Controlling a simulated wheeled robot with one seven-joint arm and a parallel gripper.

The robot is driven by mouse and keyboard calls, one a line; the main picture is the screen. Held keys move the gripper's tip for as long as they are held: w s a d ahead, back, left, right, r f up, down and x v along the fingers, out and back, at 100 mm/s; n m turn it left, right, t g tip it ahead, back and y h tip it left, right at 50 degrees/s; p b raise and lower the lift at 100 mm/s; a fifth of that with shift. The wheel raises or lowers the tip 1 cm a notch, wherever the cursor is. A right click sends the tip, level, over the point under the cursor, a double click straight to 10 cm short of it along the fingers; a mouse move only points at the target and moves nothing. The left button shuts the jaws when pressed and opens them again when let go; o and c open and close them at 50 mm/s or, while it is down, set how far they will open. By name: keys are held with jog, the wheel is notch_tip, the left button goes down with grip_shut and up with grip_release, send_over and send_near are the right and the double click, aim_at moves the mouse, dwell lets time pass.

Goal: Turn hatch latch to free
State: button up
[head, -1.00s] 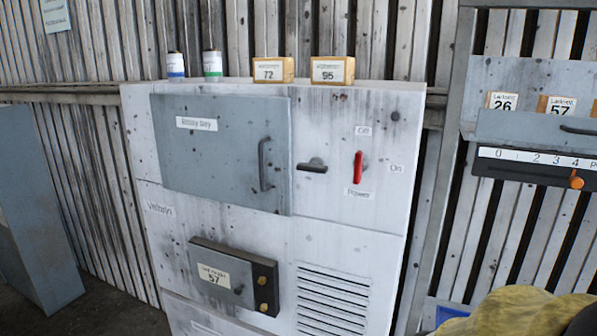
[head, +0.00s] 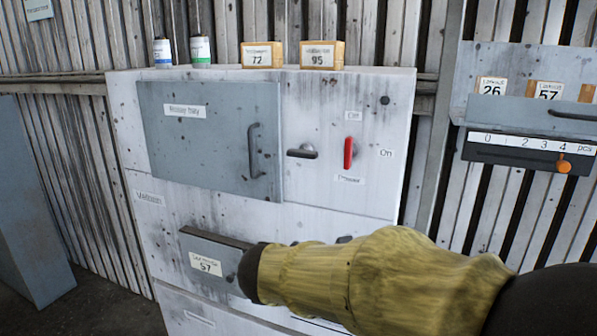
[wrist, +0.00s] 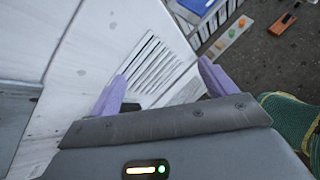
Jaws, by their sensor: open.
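The grey hatch (head: 215,145) is shut on the upper left of the white cabinet, with a vertical bar handle (head: 256,150). The hatch latch (head: 302,153) is a small dark bar lying about level just right of the hatch's edge. In the head view my yellow-sleeved arm reaches in from the lower right, below the latch; the fingers cannot be made out there. In the wrist view my gripper (wrist: 162,85) is open, its two purple fingers wide apart with nothing between them. It faces the cabinet's slotted vent (wrist: 152,62). The latch cannot be made out in that view.
A red power switch (head: 348,153) stands upright close right of the latch. Two cans and two yellow boxes (head: 263,55) stand on the cabinet (head: 400,110).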

aim_at(300, 155)
jog(key=a+r+n+t, duration=0.4)
jog(key=a+r, duration=0.2)
jog(key=r, duration=0.3)
jog(key=a+r+n+t, duration=0.4)
jog(key=a+r, duration=0.2)
jog(key=r, duration=0.3)
jog(key=shift+s+a, duration=0.2)
jog(key=shift+s, duration=0.1)
jog(key=p+x, duration=0.2)
jog(key=x, duration=0.3)
jog(key=p+x, duration=0.2)
jog(key=x, duration=0.3)
jog(key=p+x, duration=0.2)
jog(key=x, duration=0.4)
jog(key=shift+r, duration=0.35)
jog(key=shift+w+d+f, duration=0.2)
jog(key=shift+w+d, duration=0.05)
jog(key=shift+w, duration=0.4)
jog(key=c, duration=1)
